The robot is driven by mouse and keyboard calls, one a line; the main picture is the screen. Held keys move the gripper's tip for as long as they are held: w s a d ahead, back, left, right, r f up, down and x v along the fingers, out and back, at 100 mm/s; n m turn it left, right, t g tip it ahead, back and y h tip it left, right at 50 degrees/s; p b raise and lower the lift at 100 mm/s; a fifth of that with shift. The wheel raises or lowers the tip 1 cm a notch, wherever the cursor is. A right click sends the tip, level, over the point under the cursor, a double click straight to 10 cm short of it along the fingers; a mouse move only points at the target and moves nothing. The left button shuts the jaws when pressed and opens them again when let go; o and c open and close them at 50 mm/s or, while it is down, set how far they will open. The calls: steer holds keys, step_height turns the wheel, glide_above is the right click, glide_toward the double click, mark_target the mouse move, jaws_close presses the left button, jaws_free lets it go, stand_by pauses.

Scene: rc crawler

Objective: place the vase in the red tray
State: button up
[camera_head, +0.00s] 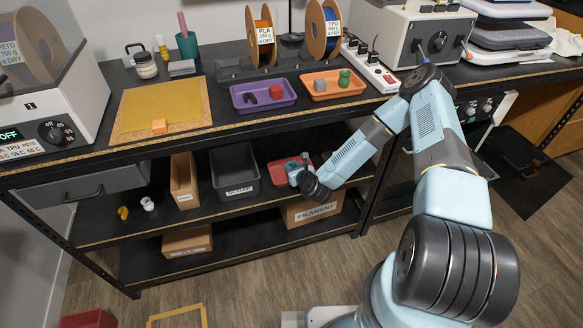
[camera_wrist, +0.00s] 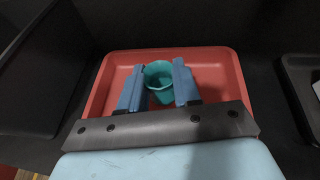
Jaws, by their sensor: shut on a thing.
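The red tray (camera_head: 276,172) is on the middle shelf, partly hidden by my arm's end in the head view. In the wrist view the red tray (camera_wrist: 218,78) surrounds my gripper (camera_wrist: 159,65), which is over its middle. The gripper is shut on a teal vase (camera_wrist: 160,88), with one blue finger at each side. The vase looks upright, with its open mouth visible. I cannot tell whether its base touches the tray floor. In the head view my gripper (camera_head: 297,168) is at the tray, and the vase is hard to make out.
A dark grey bin (camera_head: 235,171) stands left of the tray, with a cardboard box (camera_head: 184,180) further left. A dark tray (camera_wrist: 299,85) lies to the right in the wrist view. The worktop above carries a purple tray (camera_head: 240,97) and an orange tray (camera_head: 312,94).

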steer(key=o, duration=1)
steer(key=shift+s, duration=0.1)
steer(key=v, duration=1.2)
